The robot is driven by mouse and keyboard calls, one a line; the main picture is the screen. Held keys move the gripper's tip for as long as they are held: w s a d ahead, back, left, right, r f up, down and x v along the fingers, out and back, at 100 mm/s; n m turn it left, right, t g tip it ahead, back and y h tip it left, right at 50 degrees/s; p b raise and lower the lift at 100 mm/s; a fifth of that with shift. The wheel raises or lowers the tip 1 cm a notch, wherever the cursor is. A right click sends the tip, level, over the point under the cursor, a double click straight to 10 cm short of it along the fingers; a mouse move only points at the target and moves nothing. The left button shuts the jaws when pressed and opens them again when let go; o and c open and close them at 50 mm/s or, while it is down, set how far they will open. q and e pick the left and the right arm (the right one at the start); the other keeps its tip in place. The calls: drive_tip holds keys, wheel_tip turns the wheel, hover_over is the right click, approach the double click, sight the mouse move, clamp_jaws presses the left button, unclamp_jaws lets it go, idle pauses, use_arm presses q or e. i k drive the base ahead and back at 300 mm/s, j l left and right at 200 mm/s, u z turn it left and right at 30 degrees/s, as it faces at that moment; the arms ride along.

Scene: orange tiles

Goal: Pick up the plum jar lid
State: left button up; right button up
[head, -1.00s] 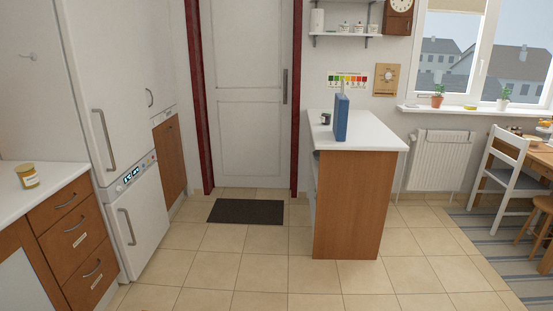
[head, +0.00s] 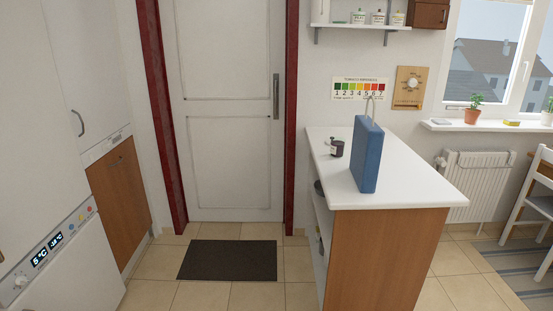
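A small dark jar (head: 337,148) stands on the white counter top (head: 418,188) of the wooden cabinet. A small light-coloured piece shows at its top left. I cannot tell whether this is the plum jar or where its lid is. A tall blue box (head: 367,154) stands upright to the right of the jar, nearer to me, with a thin pale loop at its top. Neither of my grippers is in view.
The wooden cabinet (head: 382,262) stands ahead on the right. A dark mat (head: 228,261) lies on the tiles before the closed white door (head: 228,110). The white fridge (head: 50,240) stands at the left. A radiator (head: 477,178) is at the right.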

sight(338, 144)
drive_tip(key=i+j+z, duration=0.1)
drive_tip(key=i+z, duration=0.15)
drive_tip(key=i, duration=0.2)
drive_tip(key=i+j+z, duration=0.3)
drive_tip(key=i, duration=0.2)
drive_tip(key=z, duration=0.35)
drive_tip(key=i+j+z, duration=0.65)
drive_tip(key=j+z, duration=0.2)
drive_tip(key=j, duration=0.15)
